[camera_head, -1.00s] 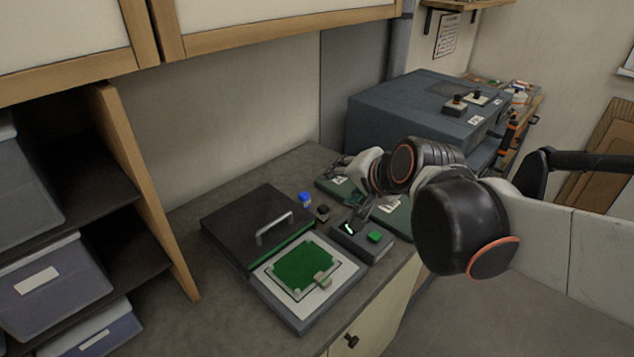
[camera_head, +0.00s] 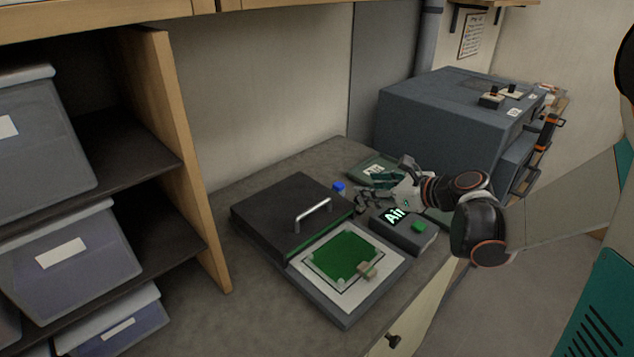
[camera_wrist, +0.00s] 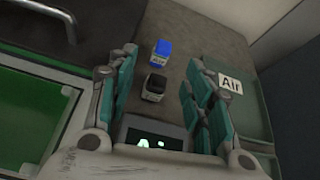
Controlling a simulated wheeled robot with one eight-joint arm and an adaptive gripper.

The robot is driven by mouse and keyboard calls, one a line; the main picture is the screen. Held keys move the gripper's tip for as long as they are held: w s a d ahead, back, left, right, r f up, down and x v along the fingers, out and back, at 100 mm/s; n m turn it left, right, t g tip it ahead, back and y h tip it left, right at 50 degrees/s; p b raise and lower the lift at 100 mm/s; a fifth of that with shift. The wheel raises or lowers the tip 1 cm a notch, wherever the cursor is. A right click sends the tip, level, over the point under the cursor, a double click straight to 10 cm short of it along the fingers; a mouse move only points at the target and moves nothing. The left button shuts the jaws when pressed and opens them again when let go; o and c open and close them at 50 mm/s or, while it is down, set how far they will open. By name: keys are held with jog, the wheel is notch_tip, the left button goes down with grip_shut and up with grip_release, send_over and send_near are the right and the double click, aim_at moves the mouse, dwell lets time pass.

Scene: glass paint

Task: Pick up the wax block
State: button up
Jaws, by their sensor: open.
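A small blue-topped container (camera_head: 338,188) and a small black-topped one stand on the counter behind the display box. In the wrist view the blue one (camera_wrist: 162,53) and the black one (camera_wrist: 155,86) appear between my fingers, but neither is gripped. My gripper (camera_head: 372,197) is open and empty, over the back of the counter, behind and right of the beige block.
The dark lid (camera_head: 285,211) with a metal handle lies behind the green sheet. Shelves with bins (camera_head: 75,255) stand left.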

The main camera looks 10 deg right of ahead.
aim_at(342, 186)
jog(key=shift+w+d+f+m+b, duration=0.15)
jog(key=shift+d+f+m+b, duration=0.15)
jog(key=shift+f+m, duration=0.4)
jog(key=shift+w+a+f+y, duration=0.15)
jog(key=shift+w+a+y, duration=0.05)
jog(key=shift+w+y, duration=0.1)
jog(key=b+x, duration=0.2)
jog(key=x, duration=0.6)
jog(key=b+x, duration=0.1)
jog(key=x, duration=0.1)
jog(key=b+x, duration=0.1)
jog(key=x, duration=0.2)
jog(key=shift+w+d, duration=0.25)
grip_shut()
